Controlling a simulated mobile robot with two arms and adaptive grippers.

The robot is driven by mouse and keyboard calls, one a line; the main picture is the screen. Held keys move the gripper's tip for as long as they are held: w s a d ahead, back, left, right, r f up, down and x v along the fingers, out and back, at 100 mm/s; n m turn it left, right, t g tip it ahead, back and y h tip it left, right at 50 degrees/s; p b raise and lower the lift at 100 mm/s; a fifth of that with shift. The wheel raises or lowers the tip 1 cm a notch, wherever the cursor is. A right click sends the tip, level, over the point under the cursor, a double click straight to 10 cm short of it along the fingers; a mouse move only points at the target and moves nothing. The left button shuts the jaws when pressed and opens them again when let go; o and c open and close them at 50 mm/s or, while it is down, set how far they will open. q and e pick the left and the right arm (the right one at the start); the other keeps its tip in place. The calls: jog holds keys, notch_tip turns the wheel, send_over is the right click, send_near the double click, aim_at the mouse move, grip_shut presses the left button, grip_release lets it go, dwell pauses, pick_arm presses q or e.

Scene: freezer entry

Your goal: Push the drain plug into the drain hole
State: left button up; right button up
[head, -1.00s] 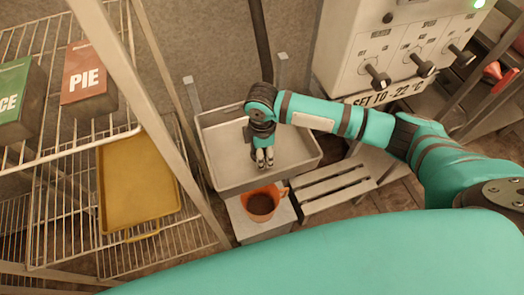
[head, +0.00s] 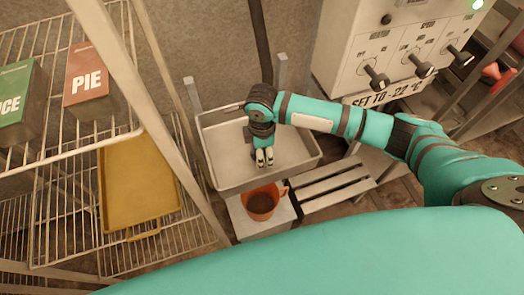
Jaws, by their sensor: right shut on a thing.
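My right gripper (head: 264,158) points down into the grey sink basin (head: 222,160), near its middle. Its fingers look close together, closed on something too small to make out. The drain plug cannot be told apart at the fingertips, and the drain hole is hidden beneath or behind the gripper. My left gripper is not in view.
An orange mug (head: 262,203) with dark contents stands on a small stand in front of the basin. A slatted bench (head: 335,187) is to the right. A wire rack with a yellow tray (head: 138,185) and boxes is at the left. A control panel (head: 400,50) stands at the back right.

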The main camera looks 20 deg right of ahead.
jog(key=shift+p, duration=0.4)
jog(key=shift+f, duration=0.5)
dwell(0.8)
